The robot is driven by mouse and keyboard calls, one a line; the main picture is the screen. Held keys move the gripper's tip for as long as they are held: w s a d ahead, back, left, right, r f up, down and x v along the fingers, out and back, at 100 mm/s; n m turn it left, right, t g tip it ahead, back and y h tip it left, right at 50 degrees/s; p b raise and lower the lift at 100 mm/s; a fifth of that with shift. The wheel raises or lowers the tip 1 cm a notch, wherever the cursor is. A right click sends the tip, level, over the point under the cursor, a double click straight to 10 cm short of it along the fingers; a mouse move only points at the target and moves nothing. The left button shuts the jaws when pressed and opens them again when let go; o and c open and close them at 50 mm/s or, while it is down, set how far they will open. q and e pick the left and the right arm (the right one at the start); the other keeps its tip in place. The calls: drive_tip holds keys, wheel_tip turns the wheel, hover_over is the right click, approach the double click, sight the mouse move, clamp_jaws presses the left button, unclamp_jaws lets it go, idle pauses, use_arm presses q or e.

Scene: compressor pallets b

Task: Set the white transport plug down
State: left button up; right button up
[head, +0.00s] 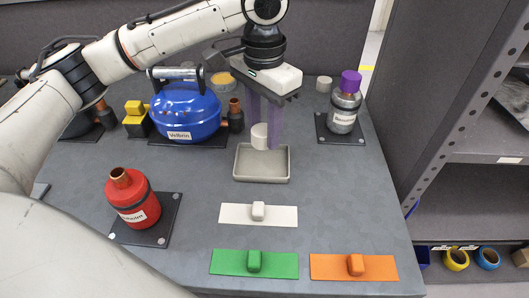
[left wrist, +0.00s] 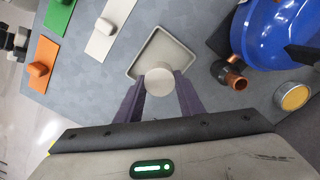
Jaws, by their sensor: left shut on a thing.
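The white transport plug (head: 259,136) is held between the purple fingers of my left gripper (head: 264,130). In the head view it hangs at the back edge of a shallow grey tray (head: 262,179), seemingly just above it. In the left wrist view the plug (left wrist: 159,82) shows between the fingertips of the gripper (left wrist: 160,90) and covers part of the near edge of the tray (left wrist: 137,70). I cannot tell whether the plug touches the tray. The tray's visible floor is empty. My right gripper is in neither view.
A blue compressor (head: 184,112) stands left of the tray, a grey bottle with a purple cap (head: 344,103) at back right. A red bottle (head: 133,203) stands at front left. White (head: 232,214), green (head: 229,264) and orange (head: 328,267) plates with blocks lie in front.

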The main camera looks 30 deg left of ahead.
sight(264, 163)
use_arm(q)
wheel_tip(264, 163, down, 7)
drive_tip(key=shift+r, duration=0.1)
idle(0.3)
drive_tip(key=o, duration=1)
wheel_tip(264, 163, up, 12)
drive_tip(key=shift+r, duration=0.1)
